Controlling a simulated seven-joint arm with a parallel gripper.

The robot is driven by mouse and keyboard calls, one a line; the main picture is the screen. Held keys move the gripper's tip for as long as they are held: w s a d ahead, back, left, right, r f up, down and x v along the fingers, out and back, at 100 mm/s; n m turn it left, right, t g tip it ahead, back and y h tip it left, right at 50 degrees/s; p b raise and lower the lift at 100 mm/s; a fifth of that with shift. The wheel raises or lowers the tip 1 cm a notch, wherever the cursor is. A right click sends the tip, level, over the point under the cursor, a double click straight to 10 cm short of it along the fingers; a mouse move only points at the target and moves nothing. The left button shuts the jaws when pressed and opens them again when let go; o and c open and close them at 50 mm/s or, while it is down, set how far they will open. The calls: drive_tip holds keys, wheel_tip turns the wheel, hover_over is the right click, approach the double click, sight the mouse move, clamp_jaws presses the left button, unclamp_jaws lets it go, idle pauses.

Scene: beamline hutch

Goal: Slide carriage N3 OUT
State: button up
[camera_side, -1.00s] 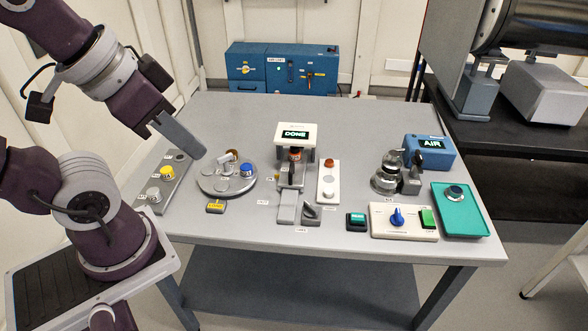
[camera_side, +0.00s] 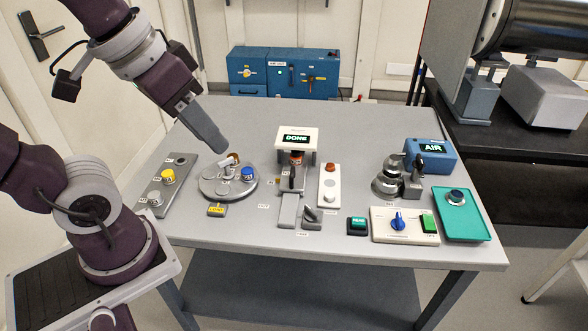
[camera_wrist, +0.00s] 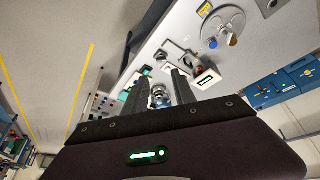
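The carriage (camera_side: 293,180) is a grey slide on a short track (camera_side: 288,210) at the bench's middle, below a white reader (camera_side: 297,138) that reads DONE. An orange-topped piece (camera_side: 297,156) stands at its far end, under the reader. A small dark lever or knob shows on the carriage. The N3 lettering is too small to read. My gripper (camera_side: 223,150) is in the air left of the carriage, above the round turntable, touching nothing. In the wrist view my gripper (camera_wrist: 162,75) shows two dark fingers apart, with nothing held between them.
The grey turntable (camera_side: 205,188) carries several small pieces. A grey rack (camera_side: 154,199) is to its left. A white strip (camera_side: 330,172) stands right of the carriage, then a metal pot (camera_side: 386,184), an AIR box (camera_side: 436,163), a switch panel (camera_side: 381,231) and a green tray (camera_side: 468,228).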

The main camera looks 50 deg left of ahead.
drive_tip(key=w+a+n+g, duration=0.2)
drive_tip(key=w+a+n, duration=0.1)
drive_tip(key=w, duration=0.8)
drive_tip(key=n+g+y, duration=0.1)
drive_tip(key=n+g, duration=0.3)
drive_tip(key=n, duration=0.1)
hover_over(293, 170)
drive_tip(key=w+d, duration=0.1)
drive_tip(key=d, duration=0.1)
wheel_tip(293, 170, down, 18)
drive_tip(key=shift+g+y, duration=0.3)
drive_tip(key=f, duration=0.2)
drive_tip(key=a+f, duration=0.1)
drive_tip(key=f, duration=0.4)
drive_tip(key=shift+s+a+f, duration=0.35)
drive_tip(key=shift+f, duration=0.05)
clamp_jaws()
drive_tip(key=shift+r, duration=0.1)
